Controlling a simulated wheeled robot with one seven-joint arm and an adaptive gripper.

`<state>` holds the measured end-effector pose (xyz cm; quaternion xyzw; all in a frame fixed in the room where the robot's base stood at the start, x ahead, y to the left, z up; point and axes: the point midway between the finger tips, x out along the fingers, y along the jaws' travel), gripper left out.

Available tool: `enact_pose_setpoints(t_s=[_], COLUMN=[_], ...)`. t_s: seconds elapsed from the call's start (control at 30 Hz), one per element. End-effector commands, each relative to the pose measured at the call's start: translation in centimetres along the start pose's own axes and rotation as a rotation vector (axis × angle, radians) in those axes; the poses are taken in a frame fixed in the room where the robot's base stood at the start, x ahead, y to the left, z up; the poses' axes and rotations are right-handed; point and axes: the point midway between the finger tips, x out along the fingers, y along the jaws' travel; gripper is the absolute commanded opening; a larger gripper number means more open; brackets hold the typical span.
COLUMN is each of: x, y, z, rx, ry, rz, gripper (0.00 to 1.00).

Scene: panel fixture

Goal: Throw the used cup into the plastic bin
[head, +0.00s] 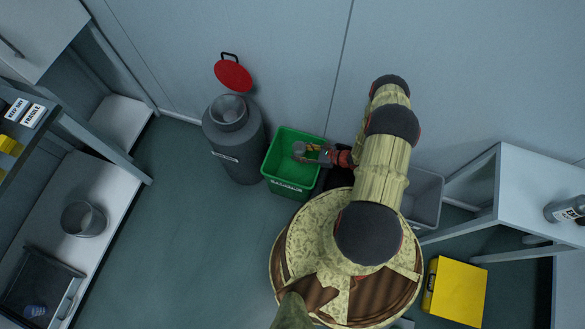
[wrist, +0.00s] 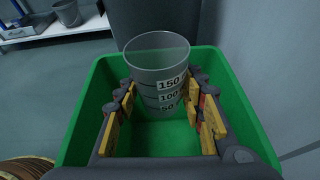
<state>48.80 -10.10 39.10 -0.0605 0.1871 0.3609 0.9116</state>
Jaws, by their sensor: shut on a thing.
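The used cup is a grey, see-through beaker with 50, 100 and 150 marks (wrist: 158,62), upright in the wrist view. My gripper (wrist: 162,108), with yellow finger pads, is shut on it. In the head view the cup (head: 299,148) is small and my gripper (head: 313,151) reaches it from the right. Both are over the open green bin (head: 283,174), which carries a white label on its front. In the wrist view the green bin's walls (wrist: 88,95) surround the cup and gripper from below. The exact height above the bin floor is unclear.
A grey round bin (head: 236,150) with a raised red lid (head: 233,75) stands left of the green bin. A grey bin (head: 424,195) is partly behind my arm. A bucket (head: 83,219) stands on the left bench. A yellow box (head: 455,291) lies right of my base.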

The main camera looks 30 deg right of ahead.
Motion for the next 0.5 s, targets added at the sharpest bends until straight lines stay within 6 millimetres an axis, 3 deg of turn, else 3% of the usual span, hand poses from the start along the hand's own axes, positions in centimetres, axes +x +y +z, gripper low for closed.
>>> enact_pose_setpoints(t_s=[0.3,0.5], x=[1.5,1.7], y=[-0.1,-0.1], z=[-3.5,-4.0], rx=[0.000,-0.001], ry=[0.000,0.000], rz=[-0.001,-0.001], gripper=[0.12,0.12])
